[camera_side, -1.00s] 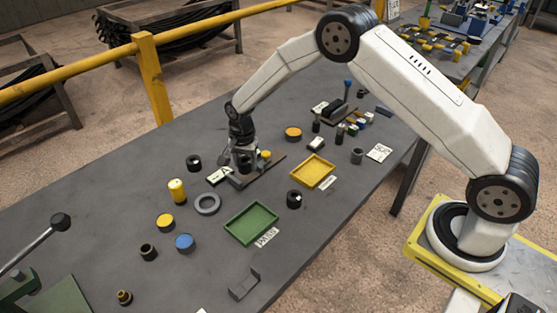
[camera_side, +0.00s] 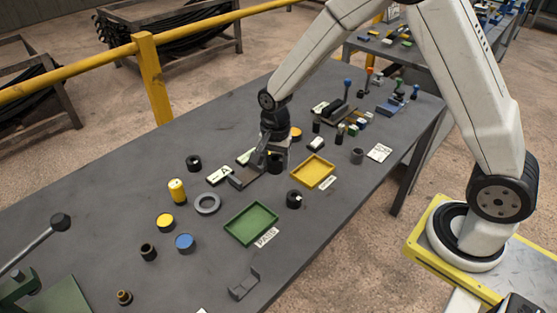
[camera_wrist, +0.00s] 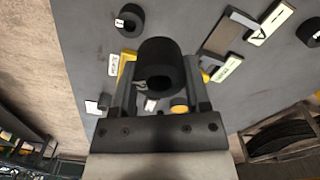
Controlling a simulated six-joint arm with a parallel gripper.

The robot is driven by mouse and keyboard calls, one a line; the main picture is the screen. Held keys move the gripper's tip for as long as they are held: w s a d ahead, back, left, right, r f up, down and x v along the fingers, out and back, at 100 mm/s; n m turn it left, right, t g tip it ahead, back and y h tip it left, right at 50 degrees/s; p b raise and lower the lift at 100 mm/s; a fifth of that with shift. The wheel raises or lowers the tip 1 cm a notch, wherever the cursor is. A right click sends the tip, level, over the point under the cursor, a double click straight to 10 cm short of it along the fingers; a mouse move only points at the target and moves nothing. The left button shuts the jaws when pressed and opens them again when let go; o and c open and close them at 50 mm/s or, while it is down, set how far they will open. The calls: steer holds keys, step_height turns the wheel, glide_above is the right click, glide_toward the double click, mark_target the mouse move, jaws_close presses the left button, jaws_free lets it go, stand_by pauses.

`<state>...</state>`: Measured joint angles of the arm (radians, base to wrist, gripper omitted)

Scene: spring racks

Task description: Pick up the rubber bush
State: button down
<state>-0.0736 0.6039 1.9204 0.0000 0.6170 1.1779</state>
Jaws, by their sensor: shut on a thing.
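The rubber bush is a black cylinder with a hole through it (camera_wrist: 160,62); in the side view its dark shape (camera_side: 276,164) shows below the jaws. My gripper (camera_side: 275,153) is shut on it, with one finger on each side in the wrist view (camera_wrist: 163,88). The bush appears held above the table, but the exact gap under it is hard to tell.
A yellow tray (camera_side: 332,176) is right of my gripper, and a green tray (camera_side: 273,211) is nearer the front. A dark plate (camera_side: 246,177) lies to the left. Other black rings stand nearby (camera_side: 294,200), (camera_side: 194,162). A grey ring (camera_side: 207,209) lies front left.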

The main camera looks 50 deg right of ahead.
steer(key=shift+s+r, duration=0.2)
steer(key=shift+s, duration=0.15)
stand_by(0.5)
steer(key=s+d+m, duration=0.5)
steer(key=s+d, duration=0.8)
steer(key=shift+s+f, duration=0.15)
glide_above(314, 173)
steer(key=shift+s+f, duration=0.1)
steer(key=shift+f, duration=4.55)
